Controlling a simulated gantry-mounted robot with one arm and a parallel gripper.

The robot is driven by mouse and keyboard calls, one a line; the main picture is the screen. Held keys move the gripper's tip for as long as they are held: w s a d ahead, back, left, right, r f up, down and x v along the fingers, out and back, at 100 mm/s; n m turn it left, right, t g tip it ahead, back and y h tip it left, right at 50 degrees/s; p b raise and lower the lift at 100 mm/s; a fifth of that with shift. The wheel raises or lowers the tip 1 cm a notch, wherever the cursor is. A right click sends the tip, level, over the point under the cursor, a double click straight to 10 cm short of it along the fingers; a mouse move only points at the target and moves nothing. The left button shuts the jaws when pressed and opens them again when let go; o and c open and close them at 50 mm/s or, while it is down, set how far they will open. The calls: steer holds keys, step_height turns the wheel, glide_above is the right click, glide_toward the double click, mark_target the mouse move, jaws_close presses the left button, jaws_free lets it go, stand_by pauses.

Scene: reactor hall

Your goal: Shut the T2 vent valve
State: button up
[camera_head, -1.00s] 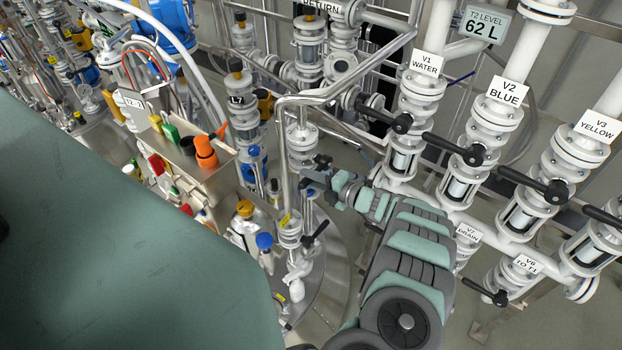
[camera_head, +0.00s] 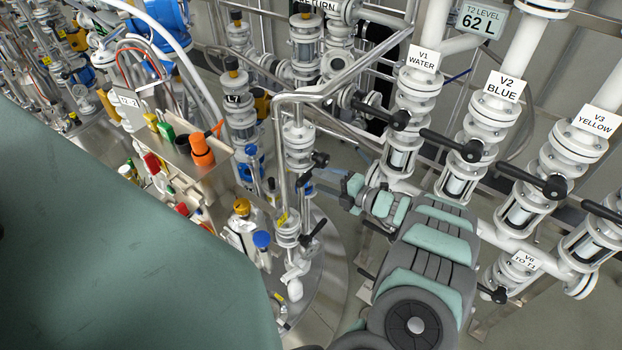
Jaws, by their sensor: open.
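No label reading T2 vent is legible, so I cannot tell for sure which valve it is. On the steel tank lid, a white flanged valve (camera_head: 299,148) on the upright pipe has a black handle (camera_head: 319,160) at its right. Lower down, a second white valve (camera_head: 287,230) with a small yellow tag has a black lever (camera_head: 313,234) sloping up to the right. My gripper (camera_head: 337,197) is open, just right of these valves and apart from both handles as far as I can see. Its fingers are small and dark here, and nothing shows between them.
The T2 level display (camera_head: 482,21) reads 62 L. Valves V1 water (camera_head: 402,117), V2 blue (camera_head: 470,150) and V3 yellow (camera_head: 540,187) stand behind and right of my arm. A tool shelf (camera_head: 187,157) is at the left. A bent steel pipe (camera_head: 310,97) rises beside the valves.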

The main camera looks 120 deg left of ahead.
steer(key=v, duration=0.5)
steer(key=shift+b, duration=0.4)
steer(key=shift+w, duration=0.1)
